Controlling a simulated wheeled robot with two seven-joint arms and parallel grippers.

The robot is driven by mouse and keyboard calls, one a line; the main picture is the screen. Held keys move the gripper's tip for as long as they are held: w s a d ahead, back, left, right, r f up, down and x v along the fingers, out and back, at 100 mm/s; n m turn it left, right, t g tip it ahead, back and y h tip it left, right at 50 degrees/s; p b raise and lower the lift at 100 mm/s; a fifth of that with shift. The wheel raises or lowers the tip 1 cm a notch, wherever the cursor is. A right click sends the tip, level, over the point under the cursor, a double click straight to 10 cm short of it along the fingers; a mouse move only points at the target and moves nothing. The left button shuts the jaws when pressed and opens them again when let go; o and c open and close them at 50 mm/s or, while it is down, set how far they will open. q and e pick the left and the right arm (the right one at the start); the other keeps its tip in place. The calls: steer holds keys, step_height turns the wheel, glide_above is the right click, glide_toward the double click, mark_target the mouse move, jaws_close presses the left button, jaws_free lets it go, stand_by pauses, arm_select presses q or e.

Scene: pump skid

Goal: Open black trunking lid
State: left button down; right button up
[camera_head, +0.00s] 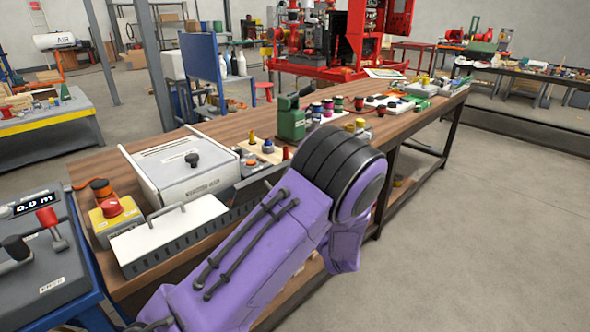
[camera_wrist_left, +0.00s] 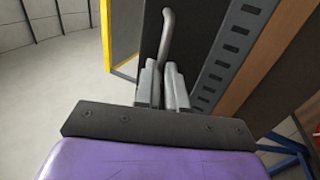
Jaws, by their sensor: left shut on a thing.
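My left gripper (camera_wrist_left: 162,86) is shut on a bent grey handle (camera_wrist_left: 167,35) in the left wrist view. The handle stands against a dark panel (camera_wrist_left: 205,22), which looks like the black trunking lid. A grey slotted trunking wall (camera_wrist_left: 232,48) runs beside this panel. In the head view the slotted trunking (camera_head: 240,197) lies along the bench's front edge. My purple left arm covers part of it, and hides my left gripper and the gripped handle there. How far the lid is raised I cannot tell. My right gripper is in neither view.
A white cover with its own grey handle (camera_head: 168,232) sits at the trunking's near end. A green canister (camera_head: 291,122) stands farther along the wooden bench. The floor at right is clear.

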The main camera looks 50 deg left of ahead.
arm_select(q)
steer(key=shift+s+f, duration=0.2)
steer(key=shift+f, duration=0.05)
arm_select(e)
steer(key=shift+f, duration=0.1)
arm_select(q)
steer(key=c, duration=1.3)
jaws_free()
steer(key=shift+a, duration=0.15)
steer(key=shift+o, duration=0.5)
steer(key=shift+a+f, duration=0.25)
steer(key=shift+a, duration=0.15)
steer(key=b+v, duration=0.1)
steer(key=v, duration=0.9)
steer(key=shift+d+b, duration=0.3)
steer(key=shift+d, duration=0.1)
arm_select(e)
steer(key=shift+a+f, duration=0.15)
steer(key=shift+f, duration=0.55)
arm_select(q)
steer(key=shift+w, duration=0.15)
